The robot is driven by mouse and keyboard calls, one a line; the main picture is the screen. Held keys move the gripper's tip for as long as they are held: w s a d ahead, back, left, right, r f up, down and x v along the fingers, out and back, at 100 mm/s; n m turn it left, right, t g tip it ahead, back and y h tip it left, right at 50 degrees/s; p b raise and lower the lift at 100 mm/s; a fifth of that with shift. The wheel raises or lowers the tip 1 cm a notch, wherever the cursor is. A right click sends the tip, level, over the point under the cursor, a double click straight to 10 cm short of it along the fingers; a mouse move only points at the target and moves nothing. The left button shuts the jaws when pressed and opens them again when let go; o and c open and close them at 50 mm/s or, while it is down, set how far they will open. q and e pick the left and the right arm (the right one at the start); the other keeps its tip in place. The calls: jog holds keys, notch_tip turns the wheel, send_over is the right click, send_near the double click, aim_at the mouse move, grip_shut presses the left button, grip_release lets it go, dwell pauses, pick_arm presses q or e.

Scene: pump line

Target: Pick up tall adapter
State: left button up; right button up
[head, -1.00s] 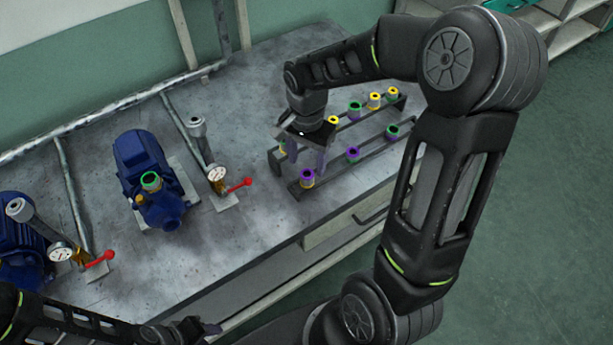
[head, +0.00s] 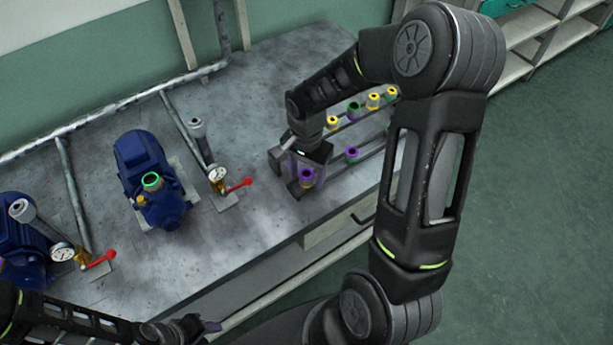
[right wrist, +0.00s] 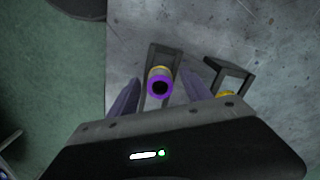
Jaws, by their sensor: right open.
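Several adapters with purple, green or yellow tops stand on two dark racks at the right of the bench in the head view. The nearest purple-topped adapter (head: 307,175) stands at the front end of the front rack (head: 297,192). In the right wrist view this purple-ringed adapter (right wrist: 160,83) lies between the two fingers of my right gripper (right wrist: 157,92). The fingers are apart, with gaps on both sides of it. Which adapter is the tall one I cannot tell for certain. My left gripper (head: 203,325) is at the bottom of the head view, away from the racks; its opening is unclear.
A blue pump (head: 150,180) with a green-ringed port stands mid-bench. A gauge (head: 217,174) and a red valve handle (head: 240,185) are beside it. The back rack's end (right wrist: 230,72) is close to my right gripper. Bare bench (head: 240,235) lies in front.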

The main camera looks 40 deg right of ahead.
dwell(0.4)
grip_shut()
dwell(0.4)
